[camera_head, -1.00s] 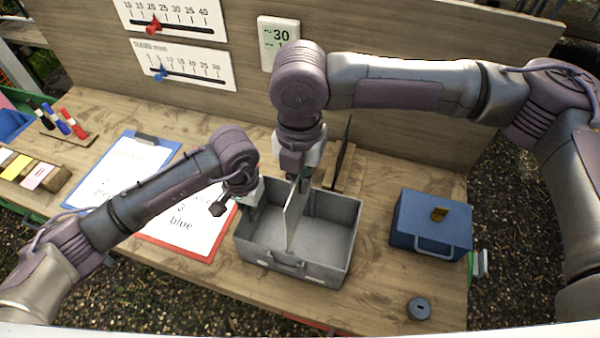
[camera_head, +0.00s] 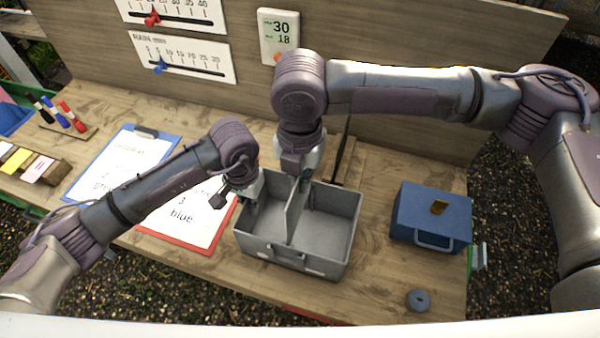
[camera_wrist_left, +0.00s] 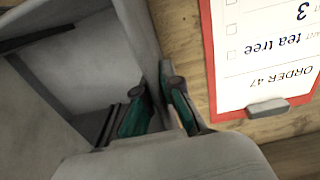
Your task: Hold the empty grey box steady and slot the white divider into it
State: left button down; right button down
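The grey box (camera_head: 345,232) stands on the workbench. The white divider (camera_head: 295,214) stands upright across its inside from front to back, with its top about level with the rim. My left gripper (camera_head: 247,196) is at the box's left wall. In the left wrist view its teal-padded fingers (camera_wrist_left: 160,108) straddle that wall (camera_wrist_left: 150,58), one inside and one outside, shut on it. My right gripper (camera_head: 304,181) points down at the divider's far top end and appears shut on it; its fingertips are partly hidden.
A blue box (camera_head: 412,212) with a handle stands to the right, with a dark round disc (camera_head: 418,300) in front. Clipboards with a blue (camera_head: 72,194) and a red (camera_head: 205,247) edge lie left of the box. A wooden panel (camera_head: 400,125) closes off the back.

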aim_at(300, 207)
jog(key=shift+f, duration=0.5)
jog(key=shift+f, duration=0.1)
jog(key=shift+f, duration=1.4)
jog(key=shift+f, duration=0.1)
jog(key=shift+f, duration=1.4)
jog(key=shift+f, duration=0.2)
jog(key=shift+f, duration=1.2)
